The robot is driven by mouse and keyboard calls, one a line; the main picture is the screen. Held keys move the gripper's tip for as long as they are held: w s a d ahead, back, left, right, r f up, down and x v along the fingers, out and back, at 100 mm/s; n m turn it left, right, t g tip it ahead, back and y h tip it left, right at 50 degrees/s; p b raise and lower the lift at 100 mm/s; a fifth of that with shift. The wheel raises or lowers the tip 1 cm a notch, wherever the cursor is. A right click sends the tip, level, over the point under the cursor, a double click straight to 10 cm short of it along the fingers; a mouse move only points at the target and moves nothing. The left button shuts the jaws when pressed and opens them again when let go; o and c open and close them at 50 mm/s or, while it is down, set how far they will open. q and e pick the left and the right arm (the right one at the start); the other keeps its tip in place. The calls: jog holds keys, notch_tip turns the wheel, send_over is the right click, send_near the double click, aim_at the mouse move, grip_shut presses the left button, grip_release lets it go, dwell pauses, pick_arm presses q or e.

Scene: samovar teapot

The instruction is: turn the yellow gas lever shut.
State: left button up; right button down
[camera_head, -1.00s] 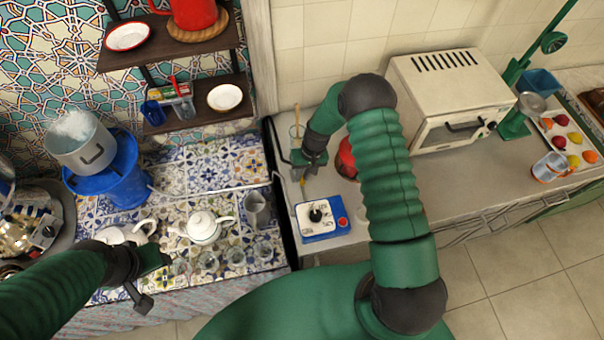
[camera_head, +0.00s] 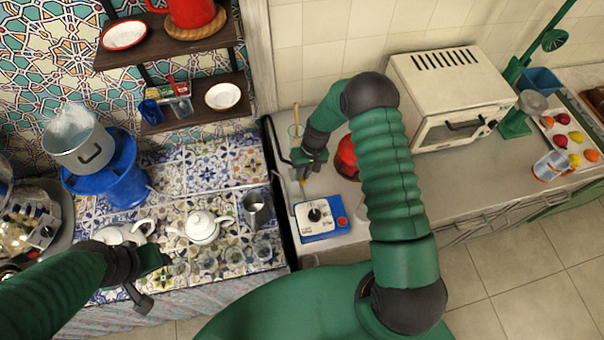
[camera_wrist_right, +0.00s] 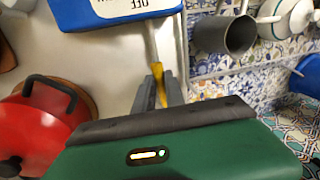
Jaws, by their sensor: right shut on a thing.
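The yellow gas lever (camera_wrist_right: 158,84) shows in the right wrist view between my right fingertips, at the end of a thin pipe by the blue box. My right gripper (camera_wrist_right: 157,91) is shut on it, and the fingers cover part of the lever. In the head view my right gripper (camera_head: 305,166) is low over the counter behind the blue box (camera_head: 337,229), with a small bit of yellow below it. The box has a white top, a black dial and a red button. My left gripper (camera_head: 150,282) is open and empty at the front of the tiled table.
A red pot (camera_wrist_right: 35,125) sits close beside my right gripper. A white teapot (camera_head: 203,228), a grey jug (camera_head: 257,210) and several glasses stand on the tiled table (camera_head: 185,190). A white oven (camera_head: 447,85) stands at the back right. Open counter lies below it.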

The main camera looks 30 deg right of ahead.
jog(key=n+b, duration=0.1)
jog(key=d+n+b, duration=0.2)
jog(key=shift+w+f+n+g, duration=0.2)
jog(key=shift+w+n+g, duration=0.1)
jog(key=shift+n, duration=0.1)
jog(key=n+b, duration=0.1)
jog(key=d+n+b, duration=0.1)
jog(key=shift+w+n+g, duration=0.2)
jog(key=shift+n+g, duration=0.1)
jog(key=n+b, duration=0.1)
jog(key=d+n+b, duration=0.1)
jog(key=shift+w+r+n, duration=0.1)
jog(key=shift+w+n, duration=0.25)
jog(key=shift+n, duration=0.05)
jog(key=n+b, duration=0.1)
jog(key=w+d+n+g+h, duration=0.1)
jog(key=n, duration=0.1)
jog(key=shift+w+n+b, duration=0.1)
jog(key=shift+n+b, duration=0.2)
jog(key=shift+b, duration=0.05)
jog(key=shift+w+d+r+n+h+b, duration=0.15)
jog(key=shift+w+n+b, duration=0.25)
jog(key=shift+n, duration=0.65)
jog(key=shift+w+d+n+h+b, duration=0.15)
jog(key=shift+w+n+b, duration=0.25)
jog(key=shift+n, duration=0.65)
jog(key=shift+w, duration=0.1)
